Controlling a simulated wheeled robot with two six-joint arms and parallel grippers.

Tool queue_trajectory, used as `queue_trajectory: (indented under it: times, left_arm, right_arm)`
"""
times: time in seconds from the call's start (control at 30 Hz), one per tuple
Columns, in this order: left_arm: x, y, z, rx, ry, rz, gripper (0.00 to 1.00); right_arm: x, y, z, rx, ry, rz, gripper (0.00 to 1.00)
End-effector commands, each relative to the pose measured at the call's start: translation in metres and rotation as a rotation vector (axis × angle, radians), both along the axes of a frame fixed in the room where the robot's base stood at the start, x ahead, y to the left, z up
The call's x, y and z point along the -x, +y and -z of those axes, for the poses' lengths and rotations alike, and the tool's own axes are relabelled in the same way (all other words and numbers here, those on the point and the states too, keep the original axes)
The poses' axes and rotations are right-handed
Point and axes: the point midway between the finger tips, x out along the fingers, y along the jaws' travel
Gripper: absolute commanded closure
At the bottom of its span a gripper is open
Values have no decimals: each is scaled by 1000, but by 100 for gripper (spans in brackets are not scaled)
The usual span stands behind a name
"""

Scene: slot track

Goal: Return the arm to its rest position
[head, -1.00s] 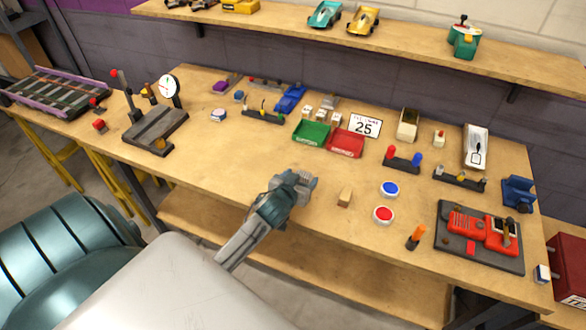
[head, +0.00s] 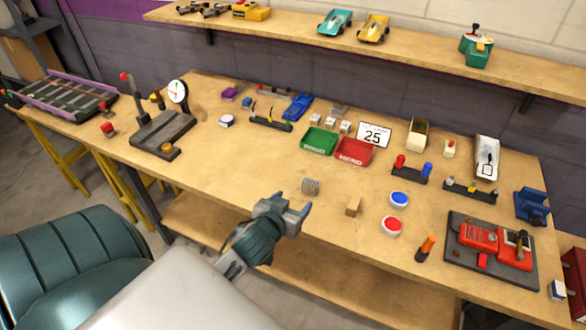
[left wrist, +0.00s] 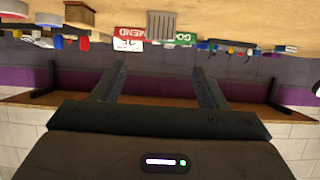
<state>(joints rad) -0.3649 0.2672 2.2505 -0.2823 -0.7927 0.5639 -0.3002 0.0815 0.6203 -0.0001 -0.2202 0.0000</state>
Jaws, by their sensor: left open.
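My left gripper (head: 292,206) is open and empty in the head view, over the front edge of the workbench. It is apart from a small grey ribbed block (head: 311,186), which stands on the bench just beyond the fingertips. In the left wrist view, the two spread fingers (left wrist: 160,82) have nothing between them. The ribbed block (left wrist: 161,24) shows there upside down, beyond the fingers. My right gripper is in neither view.
A wooden block (head: 353,206), a blue button (head: 399,199) and a red button (head: 391,226) lie right of the gripper. Green (head: 319,142) and red (head: 353,151) trays stand behind. A lower shelf (head: 205,222) runs below the bench. The bench's middle left is bare.

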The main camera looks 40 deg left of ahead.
Motion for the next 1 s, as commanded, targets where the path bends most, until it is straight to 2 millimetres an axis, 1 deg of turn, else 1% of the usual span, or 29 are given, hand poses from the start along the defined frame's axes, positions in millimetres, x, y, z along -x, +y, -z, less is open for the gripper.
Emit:
queue_trajectory:
  times: [0.27,0.37,0.47,0.6,0.67,0.8,1.0]
  left_arm:
    - [0,0,0,0,2,0,34]
    - [8,-2,6,-2,42,-4,34]
    - [31,-7,21,-8,159,-6,34]
    - [78,-20,46,-19,384,24,34]
    - [97,-26,53,-24,470,46,34]
    - [134,-40,64,-25,632,106,34]
    - [183,-59,71,-20,825,208,34]
  right_arm:
    - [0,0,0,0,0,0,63]
    - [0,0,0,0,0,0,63]
    - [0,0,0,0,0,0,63]
    - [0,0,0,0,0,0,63]
    - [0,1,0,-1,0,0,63]
    - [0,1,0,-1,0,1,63]
    - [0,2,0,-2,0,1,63]
